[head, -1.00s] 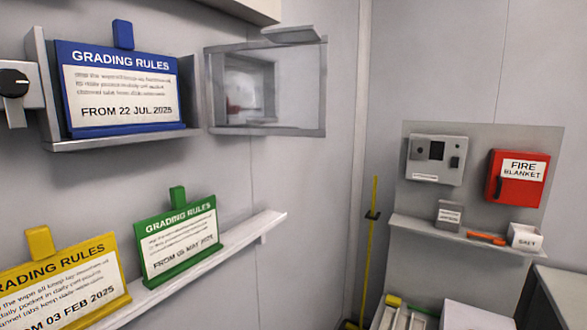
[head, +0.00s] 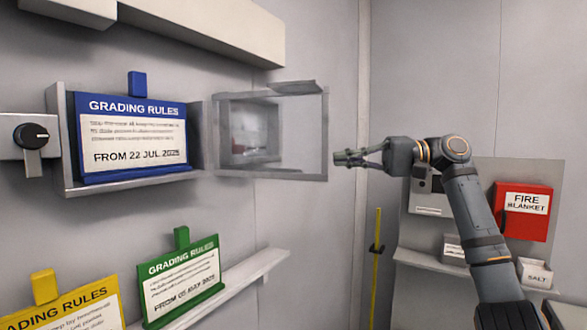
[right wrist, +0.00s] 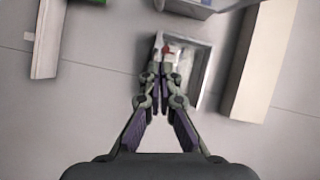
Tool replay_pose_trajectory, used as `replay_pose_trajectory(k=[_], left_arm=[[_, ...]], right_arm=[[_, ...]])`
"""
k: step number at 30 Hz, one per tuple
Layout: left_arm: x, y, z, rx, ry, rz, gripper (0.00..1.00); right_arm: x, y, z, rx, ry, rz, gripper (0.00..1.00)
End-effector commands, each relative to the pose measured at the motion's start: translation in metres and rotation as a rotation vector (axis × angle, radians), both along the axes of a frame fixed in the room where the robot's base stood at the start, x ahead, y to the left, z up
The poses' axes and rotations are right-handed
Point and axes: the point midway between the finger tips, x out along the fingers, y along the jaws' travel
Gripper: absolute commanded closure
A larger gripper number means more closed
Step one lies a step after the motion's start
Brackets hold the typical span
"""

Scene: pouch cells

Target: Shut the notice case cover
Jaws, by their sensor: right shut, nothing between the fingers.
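The notice case (head: 56,140) is a grey wall tray at the left, holding a blue-framed "GRADING RULES" sign (head: 133,135) dated 22 JUL 2025. Its clear, grey-framed cover (head: 322,135) stands open, swung out to the right of the case. In the right wrist view the closed fingers (right wrist: 160,85) point at a grey framed box shape; whether this is the cover is unclear. My left gripper is not in view.
A black knob (head: 30,137) is left of the case. A white beam (head: 200,30) runs above. Green (head: 178,272) and yellow (head: 75,305) signs stand on a ledge (head: 262,265) below. A red fire blanket box (head: 523,211) hangs at right, behind my arm.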

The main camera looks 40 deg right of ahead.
Motion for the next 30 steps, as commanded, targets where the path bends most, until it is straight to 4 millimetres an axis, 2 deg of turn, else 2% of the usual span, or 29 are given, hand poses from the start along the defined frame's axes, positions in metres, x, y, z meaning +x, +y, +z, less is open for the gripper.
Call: replay_pose_trajectory(k=[5, 17, 18, 19, 24, 30], left_arm=[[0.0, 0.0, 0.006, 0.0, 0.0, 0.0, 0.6], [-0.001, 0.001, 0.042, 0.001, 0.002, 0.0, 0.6], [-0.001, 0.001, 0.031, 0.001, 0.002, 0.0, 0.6], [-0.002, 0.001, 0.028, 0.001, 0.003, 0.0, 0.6], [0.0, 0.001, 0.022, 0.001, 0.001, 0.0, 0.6], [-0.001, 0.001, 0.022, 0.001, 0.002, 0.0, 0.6]], right_arm=[[0.012, 0.014, 0.0, -0.001, 0.002, 0.001, 1.0], [0.064, 0.082, -0.001, 0.001, 0.0, 0.001, 1.0], [0.057, 0.085, -0.012, -0.005, 0.001, -0.005, 1.0], [0.054, 0.089, -0.014, -0.005, 0.002, -0.006, 1.0], [0.042, 0.104, -0.016, -0.002, 0.001, -0.005, 1.0], [0.038, 0.109, -0.015, 0.002, 0.001, -0.003, 1.0]])
